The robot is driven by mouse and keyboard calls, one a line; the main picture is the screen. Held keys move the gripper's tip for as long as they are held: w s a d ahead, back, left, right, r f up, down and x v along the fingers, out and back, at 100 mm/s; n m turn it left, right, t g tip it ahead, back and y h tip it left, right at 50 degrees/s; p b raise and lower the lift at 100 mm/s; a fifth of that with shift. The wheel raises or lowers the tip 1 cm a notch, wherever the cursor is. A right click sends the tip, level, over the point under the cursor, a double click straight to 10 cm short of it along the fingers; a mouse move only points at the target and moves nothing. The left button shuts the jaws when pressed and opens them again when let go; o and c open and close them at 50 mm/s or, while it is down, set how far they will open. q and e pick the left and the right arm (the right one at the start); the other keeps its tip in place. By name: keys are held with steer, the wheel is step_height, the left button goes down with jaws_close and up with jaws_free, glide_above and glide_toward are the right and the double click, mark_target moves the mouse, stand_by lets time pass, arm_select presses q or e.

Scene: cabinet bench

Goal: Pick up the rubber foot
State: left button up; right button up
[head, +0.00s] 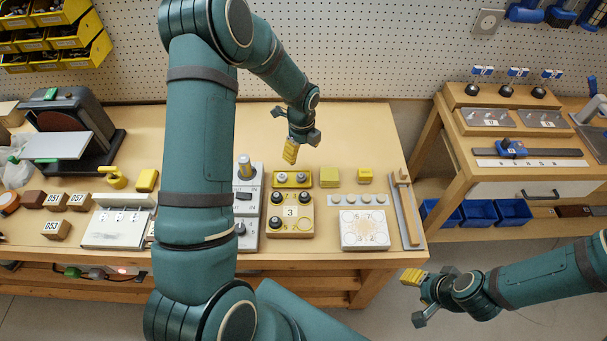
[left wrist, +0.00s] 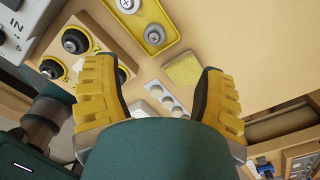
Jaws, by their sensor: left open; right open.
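Small round dark pieces, which could be rubber feet, sit on a tan block marked 3 (head: 290,228); the left wrist view shows one of them (left wrist: 75,40) and others near the left finger. A shallow yellow tray (head: 292,187) behind the block holds two round pieces; in the left wrist view one is grey (left wrist: 155,35) and one dark-centred (left wrist: 128,5). I cannot tell which piece is the named foot. My left gripper (head: 301,146) is open and empty above the bench, behind the tray. My right gripper (head: 418,298) is open and empty in front of the bench.
A yellow-green block (head: 329,177) and a smaller yellow block (head: 364,176) stand right of the tray. A white holed strip (head: 357,200), a numbered white plate (head: 364,229) and a wooden rail (head: 407,210) lie further right. A grey panel (head: 250,205) stands left.

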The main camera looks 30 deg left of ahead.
mark_target(301, 175)
arm_select(q)
step_height(301, 175, down, 6)
steer(key=shift+r, duration=0.1)
steer(key=f, duration=0.2)
steer(key=s+f, duration=0.1)
steer(key=f, duration=0.1)
steer(key=shift+d, duration=0.1)
steer(key=shift+f, duration=0.6)
steer(key=shift+c, duration=0.2)
steer(key=c, duration=1)
